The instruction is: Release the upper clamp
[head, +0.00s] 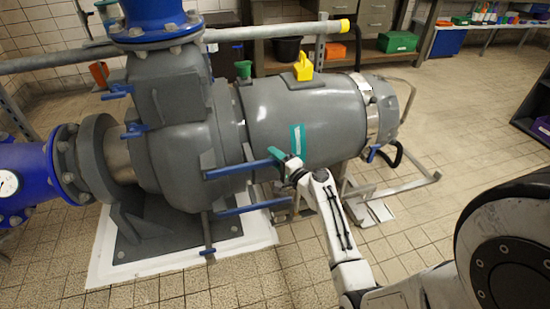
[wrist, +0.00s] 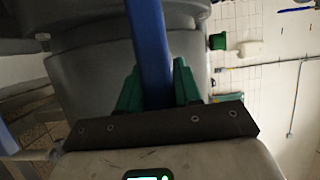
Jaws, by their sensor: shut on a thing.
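The grey pump (head: 305,115) lies on its side with blue clamp levers on its front. The upper blue lever (head: 240,170) sticks out to the right, and its outer end is in my gripper (head: 283,158). In the wrist view the blue bar (wrist: 148,40) runs between the two green fingers of my gripper (wrist: 157,88), which are shut on it. A lower blue lever (head: 250,208) lies below it, apart from my gripper. The fingers hide the bar's outer end.
A blue flanged pipe with a gauge (head: 8,184) stands at the left. Two small blue handles (head: 118,91) show on the pump's left part. A metal frame (head: 400,185) stands at the pump's right end. Tiled floor (head: 440,150) is free to the right.

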